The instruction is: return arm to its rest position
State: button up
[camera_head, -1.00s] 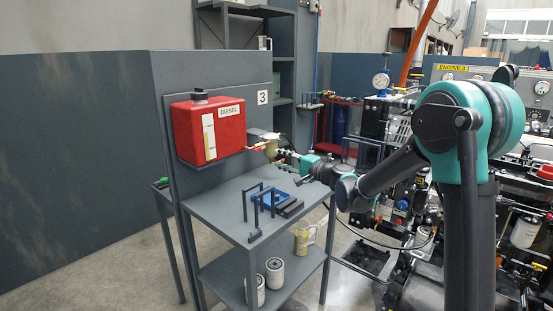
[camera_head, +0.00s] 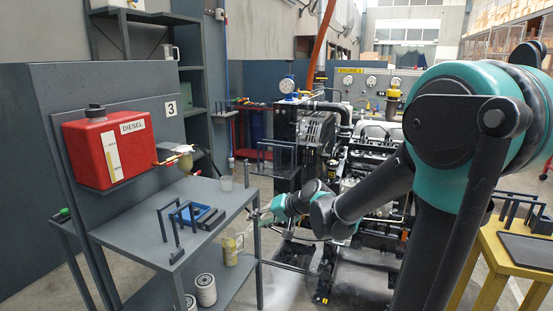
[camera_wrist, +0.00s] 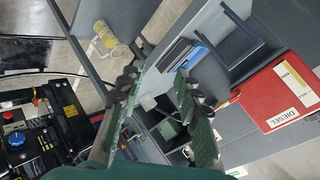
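My gripper (camera_head: 262,213) is just off the right edge of the grey table, clear of the red diesel tank (camera_head: 108,149). In the wrist view my gripper (camera_wrist: 157,84) shows two green fingers spread apart with nothing between them, so it is open. My teal and dark grey arm reaches in from the right of the head view, elbow raised and forearm slanting down to the left.
The engine (camera_head: 370,165) stands behind my forearm. A yellow table (camera_head: 515,262) with a black rack is at the right. Two white filters (camera_head: 206,290) and a yellowish jug (camera_head: 231,248) stand on the lower shelf. Open floor lies between the grey table and the engine.

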jog(key=s+d+f+h, duration=0.3)
jog(key=s+d, duration=0.3)
jog(key=d, duration=0.2)
jog(key=s+d+f+g+h, duration=0.1)
jog(key=s+d+f+h, duration=0.2)
jog(key=s+d+f, duration=0.2)
jog(key=s+d+f+h, duration=0.3)
jog(key=s+d, duration=0.4)
jog(key=d, duration=0.5)
jog(key=shift+f+g, duration=0.3)
jog(key=shift+f, duration=0.5)
